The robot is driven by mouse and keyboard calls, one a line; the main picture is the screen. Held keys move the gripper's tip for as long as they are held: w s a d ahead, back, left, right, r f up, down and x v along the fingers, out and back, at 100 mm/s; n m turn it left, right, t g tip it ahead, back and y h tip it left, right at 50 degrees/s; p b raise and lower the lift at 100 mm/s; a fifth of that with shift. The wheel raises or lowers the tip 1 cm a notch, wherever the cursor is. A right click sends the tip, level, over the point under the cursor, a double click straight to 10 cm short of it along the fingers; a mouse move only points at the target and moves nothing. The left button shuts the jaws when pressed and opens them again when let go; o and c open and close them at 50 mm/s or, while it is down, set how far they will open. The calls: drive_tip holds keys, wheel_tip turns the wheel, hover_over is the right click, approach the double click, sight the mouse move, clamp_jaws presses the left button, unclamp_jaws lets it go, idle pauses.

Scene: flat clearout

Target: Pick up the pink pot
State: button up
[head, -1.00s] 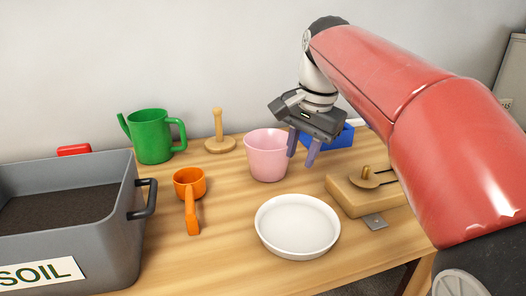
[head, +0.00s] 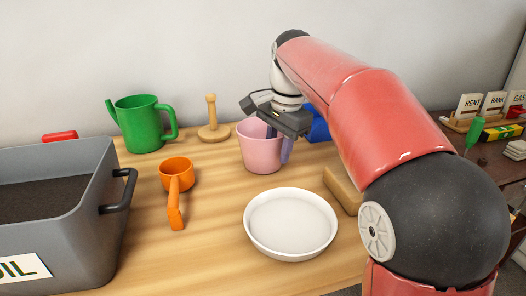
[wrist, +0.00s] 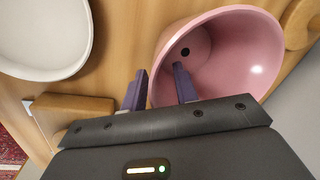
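The pink pot (head: 258,150) stands upright on the wooden table, right of the wooden peg stand. In the wrist view the pot (wrist: 235,45) is seen from above, empty, with a dark drain hole in its base. My gripper (head: 280,148) is at the pot's right side. In the wrist view my gripper (wrist: 160,88) has its two purple fingers apart, one inside the pot's mouth and one outside, with the rim between them. I cannot tell whether either finger touches the wall.
A white dish (head: 290,224) lies in front of the pot. An orange scoop (head: 175,180), a green watering can (head: 141,124) and a grey soil bin (head: 60,210) are to the left. A blue container (head: 318,125) and a wooden block (head: 342,188) are on the right.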

clamp_jaws()
drive_tip(key=shift+r, duration=0.1)
idle(0.3)
